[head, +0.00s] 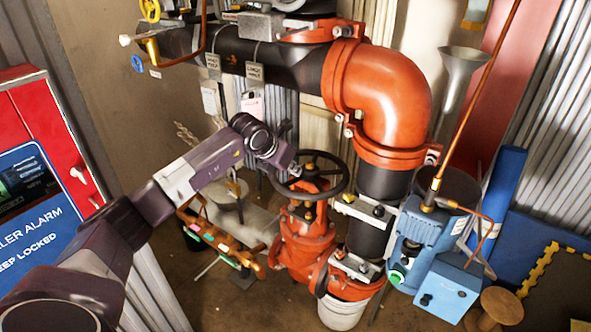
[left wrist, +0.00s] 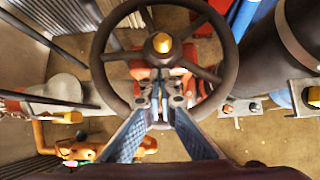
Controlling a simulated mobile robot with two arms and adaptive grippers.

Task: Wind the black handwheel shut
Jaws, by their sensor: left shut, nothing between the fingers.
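The black handwheel (head: 331,185) sits level on top of a red valve (head: 305,240) in the middle of the head view. In the left wrist view the handwheel (left wrist: 228,80) fills the upper middle, with spokes and a yellow hub nut (left wrist: 162,43). My left gripper (head: 292,168) reaches in from the left to the wheel's near left rim. In the wrist view the left gripper (left wrist: 160,92) has its fingers together over the near part of the wheel, below the hub. Nothing shows between the fingers; I cannot tell whether they touch the wheel. My right gripper is not in view.
A large orange pipe elbow (head: 385,90) and black pipe stand right of and behind the wheel. A red alarm cabinet (head: 40,130) is at the left. A blue box unit (head: 447,287) and a white bucket (head: 342,312) stand at lower right and below the valve.

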